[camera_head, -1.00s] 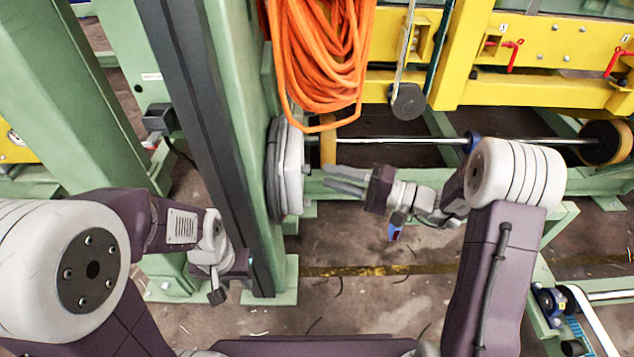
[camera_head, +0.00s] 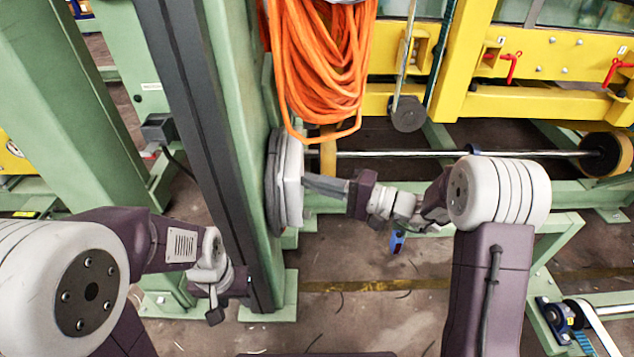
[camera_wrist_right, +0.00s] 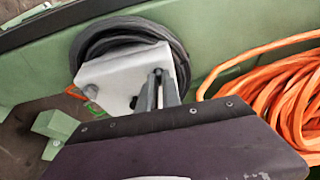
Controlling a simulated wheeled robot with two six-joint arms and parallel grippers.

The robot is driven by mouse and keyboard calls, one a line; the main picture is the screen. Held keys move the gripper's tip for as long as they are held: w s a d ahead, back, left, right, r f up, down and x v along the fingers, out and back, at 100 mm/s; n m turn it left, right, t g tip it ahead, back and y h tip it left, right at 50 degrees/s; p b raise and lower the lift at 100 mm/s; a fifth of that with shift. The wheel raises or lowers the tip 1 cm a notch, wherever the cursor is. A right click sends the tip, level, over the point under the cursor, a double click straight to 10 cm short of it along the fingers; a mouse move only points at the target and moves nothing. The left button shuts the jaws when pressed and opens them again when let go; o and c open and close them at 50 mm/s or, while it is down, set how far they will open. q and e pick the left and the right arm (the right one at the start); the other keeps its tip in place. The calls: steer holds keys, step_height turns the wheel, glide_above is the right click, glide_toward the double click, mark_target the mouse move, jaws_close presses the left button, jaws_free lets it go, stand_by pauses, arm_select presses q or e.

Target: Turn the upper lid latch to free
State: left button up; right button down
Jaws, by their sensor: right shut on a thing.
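A pale grey lid (camera_head: 291,180) fronts a round dark housing on the green column. The lid also shows in the wrist view (camera_wrist_right: 117,75). My right gripper (camera_head: 308,183) reaches the lid face from the right. Its fingers, also in the wrist view (camera_wrist_right: 157,88), are closed together on a small latch at the lid's upper part. They hide most of that latch, so its turn angle cannot be told. My left gripper (camera_head: 216,312) hangs low beside the column, away from the lid; its fingers are not clear.
A coil of orange cable (camera_head: 320,75) hangs just above the lid, close to my right gripper. A shiny horizontal bar (camera_head: 420,153) runs behind my right arm. The green column (camera_head: 235,110) stands between my arms.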

steer(key=shift+w+r+m+g+h+p, duration=0.15)
steer(key=shift+m+g+h+p, duration=0.7)
steer(key=shift+m+p, duration=2.3)
steer(key=shift+w+r+m+g+h+p, duration=0.15)
steer(key=shift+m+g+p, duration=1.2)
steer(key=shift+p, duration=3.75)
steer(key=shift+w+r+m+g+h+p, duration=0.15)
steer(key=shift+m+g+h+p, duration=0.35)
steer(key=shift+m+g+p, duration=2.4)
steer(key=shift+n+t+p, duration=0.6)
steer(key=shift+t+p, duration=0.7)
steer(key=shift+t, duration=0.3)
steer(key=c, duration=1.5)
jaws_free()
steer(key=shift+c, duration=0.2)
